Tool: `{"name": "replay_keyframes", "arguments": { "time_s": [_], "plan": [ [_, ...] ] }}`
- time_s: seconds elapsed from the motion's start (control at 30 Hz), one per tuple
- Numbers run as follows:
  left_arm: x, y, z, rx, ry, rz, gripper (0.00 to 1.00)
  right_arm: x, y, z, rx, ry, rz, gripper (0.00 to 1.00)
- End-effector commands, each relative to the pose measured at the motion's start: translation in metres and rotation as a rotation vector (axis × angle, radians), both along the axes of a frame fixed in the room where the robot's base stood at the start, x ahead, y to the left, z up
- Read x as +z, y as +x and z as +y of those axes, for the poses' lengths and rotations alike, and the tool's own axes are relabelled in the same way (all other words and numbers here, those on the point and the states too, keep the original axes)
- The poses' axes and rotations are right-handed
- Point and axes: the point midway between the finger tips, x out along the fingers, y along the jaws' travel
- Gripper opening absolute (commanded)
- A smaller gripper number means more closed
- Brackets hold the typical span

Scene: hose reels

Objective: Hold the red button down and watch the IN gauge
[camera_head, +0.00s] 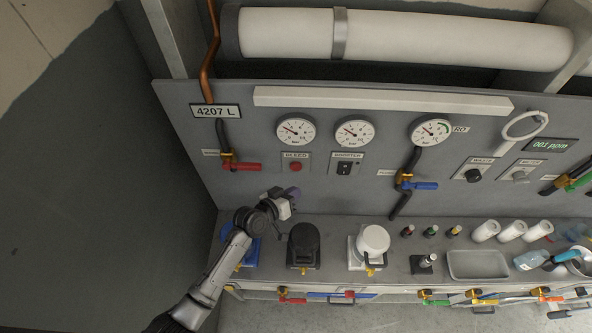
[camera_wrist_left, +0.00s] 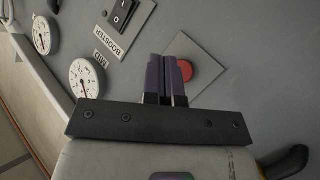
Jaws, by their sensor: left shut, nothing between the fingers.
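The round red button (camera_head: 295,167) sits on a plate labelled BLEED on the grey panel. It also shows in the left wrist view (camera_wrist_left: 186,71), partly covered by my fingers. My left gripper (camera_head: 293,192) is shut and empty, just below the button in the head view. In the left wrist view its dark purple fingers (camera_wrist_left: 168,62) overlap the button's left edge; contact cannot be told. The leftmost gauge (camera_head: 295,132) is above the button, its needle tilted up-left; its label is not legible. The left wrist view shows a gauge labelled MID (camera_wrist_left: 87,78). My right gripper is not in view.
The BOOSTER switch (camera_head: 345,168) is right of the button. A red-handled valve (camera_head: 240,166) is to the left, a blue-handled one (camera_head: 418,185) to the right. A black container (camera_head: 303,246) and a white one (camera_head: 373,241) stand on the bench below.

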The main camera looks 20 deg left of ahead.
Motion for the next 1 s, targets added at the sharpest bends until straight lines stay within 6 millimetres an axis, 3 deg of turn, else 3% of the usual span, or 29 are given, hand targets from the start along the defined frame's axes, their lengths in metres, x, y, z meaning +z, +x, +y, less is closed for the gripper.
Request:
{"name": "replay_keyframes", "arguments": {
  "time_s": [0.1, 0.4, 1.0],
  "plan": [
    [-0.003, 0.014, 0.005, 0.001, 0.001, -0.001, 0.00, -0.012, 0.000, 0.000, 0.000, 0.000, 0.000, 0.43],
    [-0.002, 0.039, 0.013, -0.001, 0.001, 0.000, 0.00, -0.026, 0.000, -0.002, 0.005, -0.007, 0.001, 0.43],
    [0.000, 0.046, 0.016, 0.000, 0.000, 0.001, 0.00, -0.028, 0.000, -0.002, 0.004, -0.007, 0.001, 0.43]
  ]
}}
